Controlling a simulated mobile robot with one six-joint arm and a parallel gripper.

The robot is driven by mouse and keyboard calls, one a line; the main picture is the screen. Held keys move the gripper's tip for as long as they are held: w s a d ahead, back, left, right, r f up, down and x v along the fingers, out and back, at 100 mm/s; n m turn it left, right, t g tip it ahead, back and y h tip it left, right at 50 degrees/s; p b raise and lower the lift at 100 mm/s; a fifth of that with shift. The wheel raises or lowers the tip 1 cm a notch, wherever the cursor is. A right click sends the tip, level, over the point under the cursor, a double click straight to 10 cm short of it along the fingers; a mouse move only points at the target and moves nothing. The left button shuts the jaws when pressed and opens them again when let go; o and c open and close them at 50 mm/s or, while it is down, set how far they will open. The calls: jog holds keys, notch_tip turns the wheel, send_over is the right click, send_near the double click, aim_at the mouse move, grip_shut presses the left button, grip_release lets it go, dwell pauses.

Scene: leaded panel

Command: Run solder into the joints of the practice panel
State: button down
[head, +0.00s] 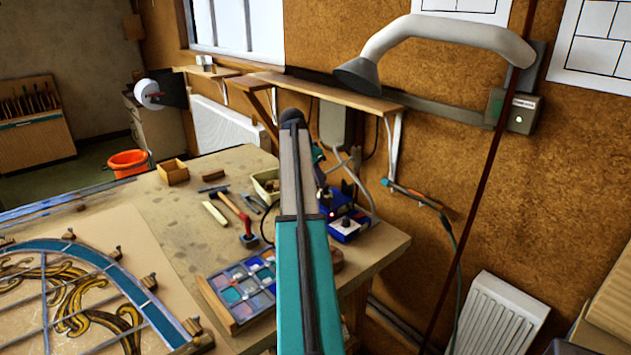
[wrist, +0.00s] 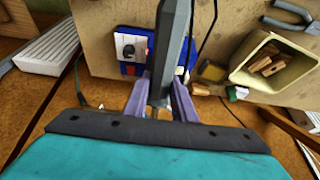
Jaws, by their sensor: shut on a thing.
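The practice panel (head: 55,285), with a blue glass border, golden scrollwork and grey lead lines, lies on the bench at the lower left of the head view. Wooden blocks edge it. My gripper (wrist: 160,92) has purple fingers shut on a dark grey bar-shaped tool (wrist: 173,45), apparently the soldering iron's handle; its tip is not clear. The blue soldering station (head: 347,224) stands just behind, at the bench's right end; it also shows in the wrist view (wrist: 130,52). In the head view my arm mostly hides the gripper. I cannot make out any solder.
A cream bin (wrist: 278,60) of wooden pieces is close to my gripper. A tray of coloured glass (head: 243,290), a hammer (head: 240,218) and other hand tools lie between station and panel. A shelf (head: 325,90) and a lamp-like hood (head: 430,45) overhang the back.

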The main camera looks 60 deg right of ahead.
jog(key=w+a+f+n+t+b, duration=0.1)
jog(key=w+a+n, duration=0.2)
jog(key=w+a, duration=0.6)
jog(key=w+a+f+n+t+b, duration=0.15)
jog(key=w+a+n, duration=0.25)
jog(key=a, duration=0.9)
jog(key=w+a+f+n+t+b, duration=0.1)
jog(key=w+a+n, duration=0.2)
jog(key=w+a, duration=0.6)
jog(key=s+a+f+n+t+y+b, duration=0.1)
jog(key=a+n, duration=1)
jog(key=a, duration=2.8)
notch_tip(320, 180, down, 2)
jog(key=t+y+b, duration=0.1)
jog(key=y+b, duration=0.1)
jog(key=y, duration=0.1)
jog(key=shift+a, duration=0.15)
jog(key=shift+s, duration=0.15)
